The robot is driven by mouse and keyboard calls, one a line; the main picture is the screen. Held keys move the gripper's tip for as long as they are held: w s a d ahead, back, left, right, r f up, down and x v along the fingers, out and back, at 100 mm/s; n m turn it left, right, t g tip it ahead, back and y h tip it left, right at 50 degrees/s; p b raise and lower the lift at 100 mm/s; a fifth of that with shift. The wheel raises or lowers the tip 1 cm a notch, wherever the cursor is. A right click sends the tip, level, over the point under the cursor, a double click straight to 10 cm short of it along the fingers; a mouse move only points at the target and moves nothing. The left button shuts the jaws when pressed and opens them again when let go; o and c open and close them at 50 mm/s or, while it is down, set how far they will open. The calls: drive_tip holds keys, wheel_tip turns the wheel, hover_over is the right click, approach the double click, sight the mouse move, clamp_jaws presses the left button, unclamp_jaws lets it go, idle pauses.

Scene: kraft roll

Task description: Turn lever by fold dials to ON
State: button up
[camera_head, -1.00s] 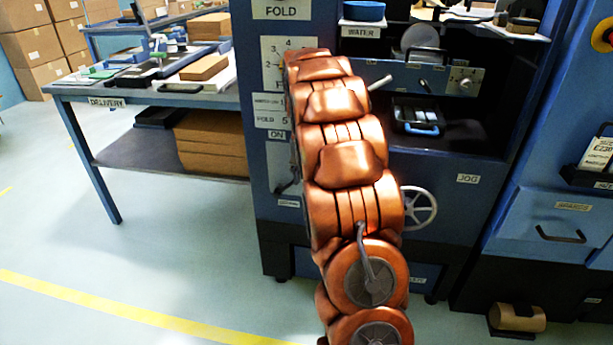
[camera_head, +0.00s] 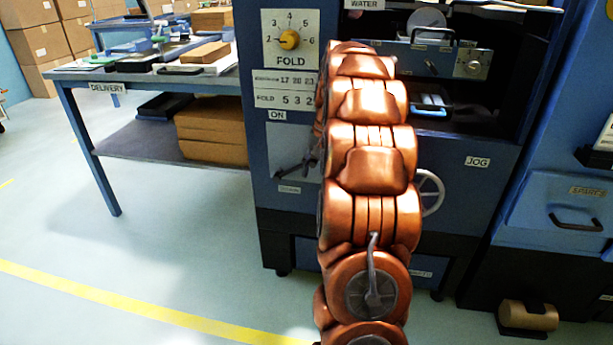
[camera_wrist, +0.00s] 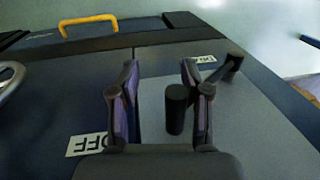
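The lever sits on a light grey plate (camera_head: 283,143) on the blue machine front, below the ON label (camera_head: 277,115). In the wrist view its dark upright knob (camera_wrist: 176,108) stands between my fingers, nearer the right one, with a visible gap to the left one. A dark arm (camera_wrist: 230,67) shows beyond the right finger. An OFF label (camera_wrist: 88,144) reads upside down at lower left. My gripper (camera_wrist: 159,70) is open around the knob; in the head view it is mostly hidden behind my copper arm. I cannot tell whether the right finger touches the knob.
The FOLD dial (camera_head: 289,40) and its number strips are above the plate. A JOG handwheel (camera_head: 431,192) stands right of my arm. The delivery table (camera_head: 100,76) is to the left, with open floor in front. A yellow handle (camera_wrist: 89,24) shows in the wrist view.

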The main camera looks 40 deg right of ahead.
wheel_tip(320, 180, up, 7)
drive_tip(key=s+d+p, duration=0.2)
drive_tip(key=s+a+r+n+p, duration=0.2)
drive_tip(key=a+r+p, duration=0.7)
drive_tip(key=a, duration=0.3)
drive_tip(key=s+a+r+n+g+p, duration=0.1)
drive_tip(key=s+a+r+n+p, duration=0.2)
drive_tip(key=a+r+p, duration=0.5)
drive_tip(key=shift+a+r+y+p, duration=0.35)
drive_tip(key=shift+a+p, duration=0.4)
drive_tip(key=shift+a, duration=1.6)
drive_tip(key=shift+s, duration=0.1)
drive_tip(key=shift+c, duration=0.3)
